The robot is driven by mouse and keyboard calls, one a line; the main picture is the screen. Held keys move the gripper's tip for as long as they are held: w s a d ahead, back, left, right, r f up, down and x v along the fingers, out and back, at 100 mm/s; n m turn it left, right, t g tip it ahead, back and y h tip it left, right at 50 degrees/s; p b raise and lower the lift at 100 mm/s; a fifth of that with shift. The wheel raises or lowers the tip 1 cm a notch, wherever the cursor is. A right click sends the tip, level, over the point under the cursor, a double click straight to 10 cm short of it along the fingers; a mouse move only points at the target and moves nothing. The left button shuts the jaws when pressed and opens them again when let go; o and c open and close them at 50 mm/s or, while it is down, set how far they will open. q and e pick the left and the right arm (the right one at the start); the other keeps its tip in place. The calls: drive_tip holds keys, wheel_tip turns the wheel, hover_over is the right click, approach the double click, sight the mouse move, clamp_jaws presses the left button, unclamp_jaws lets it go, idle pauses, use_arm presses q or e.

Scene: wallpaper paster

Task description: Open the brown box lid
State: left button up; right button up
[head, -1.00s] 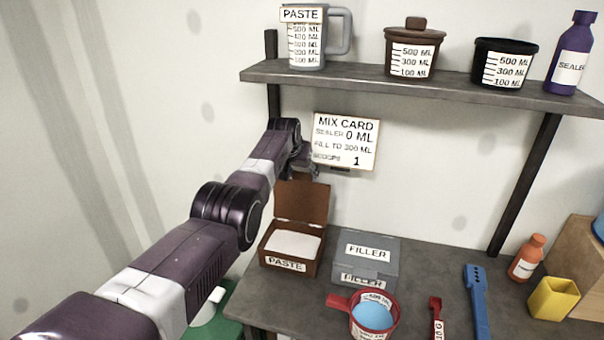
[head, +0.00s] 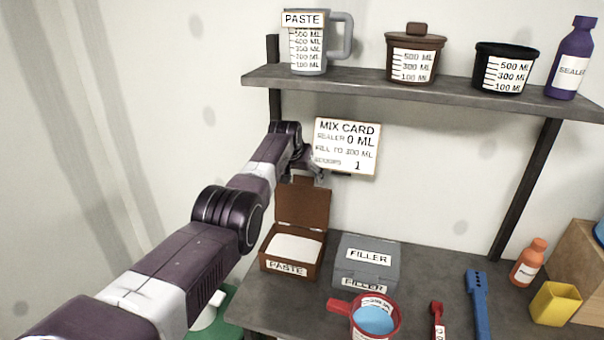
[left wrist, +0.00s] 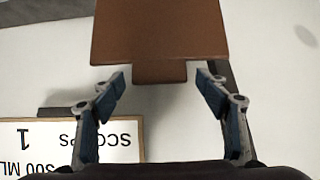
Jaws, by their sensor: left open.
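The brown box (head: 292,262) labelled PASTE stands on the table with its lid (head: 303,204) raised upright at the back, and white contents show inside. My left gripper (head: 308,172) is just above and behind the top of the raised lid, partly hidden by my own wrist. In the left wrist view the brown lid (left wrist: 160,35) with its tab lies ahead of my open left gripper (left wrist: 162,84). The tab reaches toward the gap between the fingers, and neither finger visibly grips it. My right gripper is not in view.
A grey FILLER box (head: 367,262) stands right of the brown box. A red cup (head: 350,306), a blue tool (head: 478,305) and a yellow container (head: 555,303) are along the table. The mix card (head: 346,147) is close right of my gripper, below the shelf (head: 420,83).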

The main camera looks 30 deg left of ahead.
use_arm(q)
drive_tip(key=shift+v, duration=1.35)
drive_tip(key=v, duration=0.9)
drive_tip(key=shift+r, duration=0.2)
drive_tip(key=shift+d, duration=0.1)
